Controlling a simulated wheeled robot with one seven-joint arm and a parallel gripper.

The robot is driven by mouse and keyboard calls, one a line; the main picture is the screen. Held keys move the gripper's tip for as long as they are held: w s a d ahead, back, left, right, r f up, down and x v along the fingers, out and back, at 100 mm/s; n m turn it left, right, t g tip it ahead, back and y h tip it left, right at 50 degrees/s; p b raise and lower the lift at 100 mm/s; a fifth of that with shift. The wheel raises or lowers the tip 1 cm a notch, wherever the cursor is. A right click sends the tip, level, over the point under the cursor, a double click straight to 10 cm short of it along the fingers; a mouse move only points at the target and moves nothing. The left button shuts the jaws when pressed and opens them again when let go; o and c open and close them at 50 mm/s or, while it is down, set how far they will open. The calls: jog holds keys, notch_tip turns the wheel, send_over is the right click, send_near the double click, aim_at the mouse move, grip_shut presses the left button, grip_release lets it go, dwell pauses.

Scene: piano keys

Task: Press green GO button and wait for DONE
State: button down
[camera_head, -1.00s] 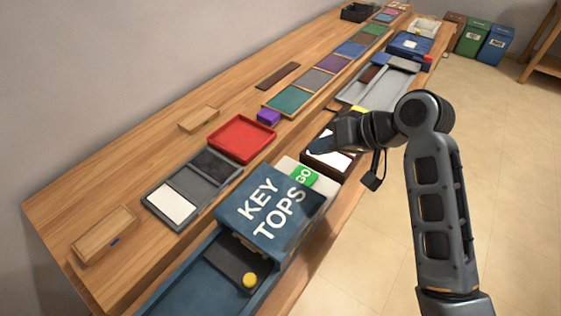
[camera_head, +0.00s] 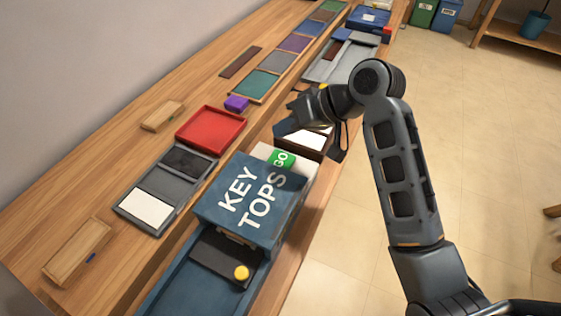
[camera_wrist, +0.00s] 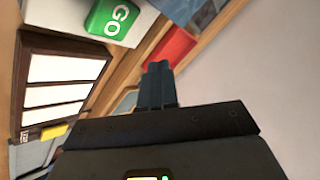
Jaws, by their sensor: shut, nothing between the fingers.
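The green GO button (camera_head: 282,160) sits on a white block beside the blue KEY TOPS box (camera_head: 255,203) in the head view. In the wrist view the GO button (camera_wrist: 113,19) is at the upper left. My gripper (camera_head: 279,131) is above the bench, just behind the button in the head view, and apart from it. In the wrist view its dark blue fingers (camera_wrist: 158,68) are shut together with nothing between them. No DONE sign is visible.
A dark box with white panels (camera_head: 315,141) lies under my gripper, and shows in the wrist view (camera_wrist: 64,69). A red tray (camera_head: 211,130) is to the left. Open floor lies to the right.

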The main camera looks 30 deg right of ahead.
aim_at(285, 160)
notch_tip(285, 160, down, 4)
jog(key=b, duration=0.3)
jog(key=shift+f+b, duration=0.65)
jog(key=shift+f, duration=0.55)
dwell(1.0)
jog(key=shift+f, duration=0.4)
jog(key=shift+f, duration=0.5)
dwell(0.8)
jog(key=shift+r, duration=0.15)
jog(key=shift+r+p, duration=0.8)
jog(key=shift+p, duration=0.1)
